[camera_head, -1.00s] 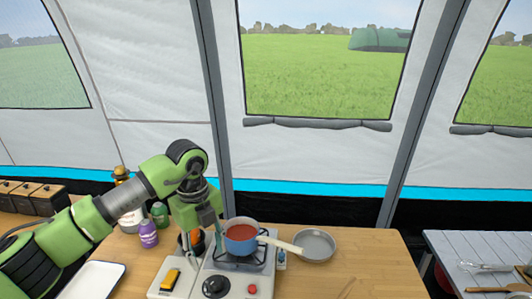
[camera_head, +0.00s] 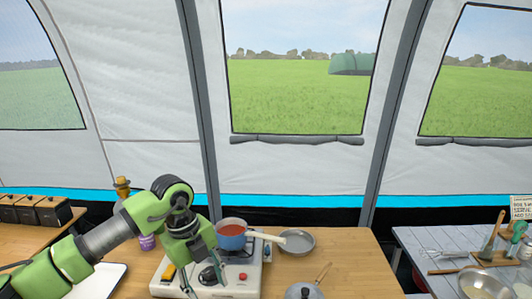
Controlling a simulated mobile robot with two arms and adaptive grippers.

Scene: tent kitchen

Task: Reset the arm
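My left arm comes in from the left, and its gripper (camera_head: 205,280) hangs over the front of the white stove (camera_head: 253,283). Its fingers look apart with nothing between them. A blue pot (camera_head: 232,242) with red contents stands on the stove's burner, behind and to the right of the gripper. My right arm and gripper are not in view.
A grey frying pan (camera_head: 298,242) lies right of the pot on the wooden table (camera_head: 350,260). A lidded pan (camera_head: 304,291) is at the front. A white tray (camera_head: 100,281) and a purple bottle (camera_head: 147,243) are left, near my arm. A grey side table (camera_head: 415,240) holds pans and utensils.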

